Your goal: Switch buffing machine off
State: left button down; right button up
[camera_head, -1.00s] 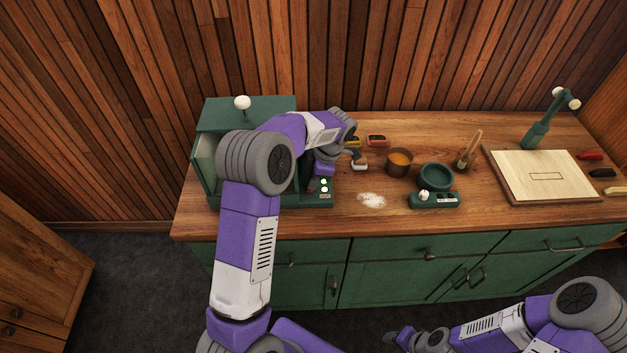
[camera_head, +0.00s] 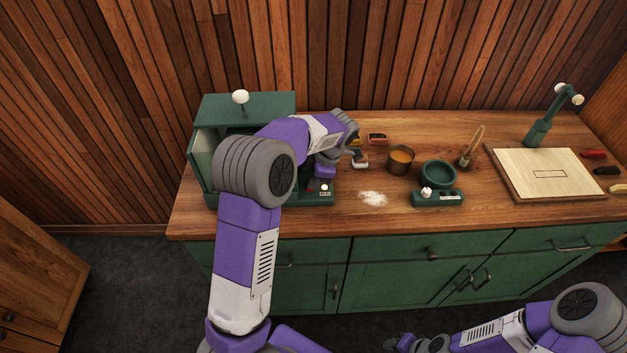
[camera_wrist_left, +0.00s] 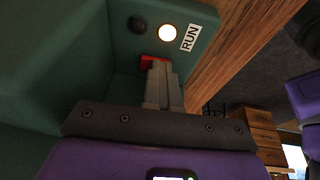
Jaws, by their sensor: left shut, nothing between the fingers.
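The buffing machine (camera_head: 245,108) is a green housing at the left end of the bench. Its low control panel (camera_head: 321,198) faces front, partly behind my left arm. In the left wrist view the panel has a dark round part (camera_wrist_left: 137,24), a glowing round lamp (camera_wrist_left: 167,32) beside a RUN label (camera_wrist_left: 188,37), and a red button (camera_wrist_left: 154,61). My left gripper (camera_wrist_left: 160,68) is shut and empty, its fingertips over the red button and hiding part of it; they look in contact or very close. My right gripper (camera_head: 392,340) hangs low in front of the bench, its fingers unclear.
On the bench (camera_head: 300,222) are white powder (camera_head: 373,198), a brown pot (camera_head: 400,160), a green bowl (camera_head: 437,174), a small green switch box (camera_head: 437,198), a brush (camera_head: 471,148) and a pale board (camera_head: 545,174). A wooden cabinet (camera_head: 35,270) stands at left.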

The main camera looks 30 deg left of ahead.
pick_arm(q)
jog(key=shift+w+a+f, duration=0.2)
jog(key=shift+a+f, duration=0.1)
jog(key=shift+f, duration=0.05)
jog(key=shift+r, duration=0.2)
notch_tip(320, 180, up, 4)
jog(key=p, duration=0.2)
jog(key=shift+f+p, duration=0.1)
jog(key=shift+p, duration=0.2)
jog(key=s+d+p+v, duration=0.1)
jog(key=v, duration=0.9)
